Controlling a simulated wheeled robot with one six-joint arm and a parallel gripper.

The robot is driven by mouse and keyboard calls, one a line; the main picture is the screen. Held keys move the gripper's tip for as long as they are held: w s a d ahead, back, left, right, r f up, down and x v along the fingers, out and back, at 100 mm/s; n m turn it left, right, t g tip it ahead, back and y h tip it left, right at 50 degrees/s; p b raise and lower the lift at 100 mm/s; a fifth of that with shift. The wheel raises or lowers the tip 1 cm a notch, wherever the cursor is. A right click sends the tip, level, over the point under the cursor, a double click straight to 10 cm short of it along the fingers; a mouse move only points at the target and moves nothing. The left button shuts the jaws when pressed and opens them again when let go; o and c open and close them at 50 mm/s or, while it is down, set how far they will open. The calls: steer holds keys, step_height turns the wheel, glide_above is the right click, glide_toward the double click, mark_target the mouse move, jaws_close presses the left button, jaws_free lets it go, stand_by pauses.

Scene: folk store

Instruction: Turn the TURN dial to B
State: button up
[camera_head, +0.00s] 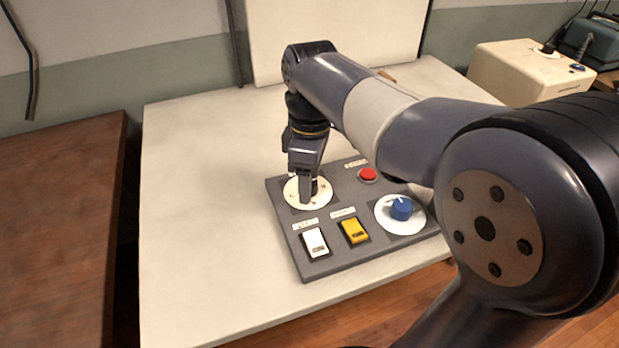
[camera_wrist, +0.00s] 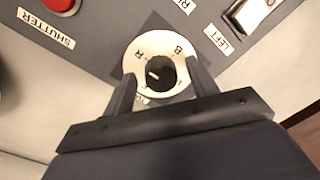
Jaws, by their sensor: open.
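The knob's white mark points left, toward the R side and not at B. My gripper (camera_wrist: 163,86) is open, with one finger on each side of the knob; I cannot tell if they touch it. In the head view my gripper (camera_head: 309,192) points down over the dial plate (camera_head: 293,193), at the panel's back left, hiding most of the knob.
The grey panel (camera_head: 288,238) also carries a red button (camera_head: 368,174), a white switch (camera_head: 314,242), a yellow switch (camera_head: 354,230) and a blue knob (camera_head: 401,208). The pale table (camera_head: 200,210) is clear to the left. A cream box (camera_head: 520,75) stands at the back right.

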steer(key=c, duration=1)
steer(key=shift+o, duration=0.2)
steer(key=shift+m+p, duration=0.4)
steer(key=shift+p, duration=0.1)
steer(key=m+p, duration=0.2)
steer(key=m, duration=0.1)
steer(key=shift+s+r+p, duration=0.1)
steer(key=shift+r+p, duration=0.1)
steer(key=shift+p, duration=0.1)
steer(key=m+p, duration=0.2)
steer(key=m, duration=0.2)
steer(key=shift+f+p, duration=0.1)
steer(key=shift+p, duration=0.3)
steer(key=m+p, duration=0.2)
steer(key=m, duration=0.3)
steer(key=shift+s+a+t, duration=0.1)
steer(key=shift+t, duration=0.2)
steer(key=m+p, duration=0.2)
steer(key=m, duration=0.2)
steer(key=shift+f+m, duration=0.1)
steer(key=shift+m, duration=0.3)
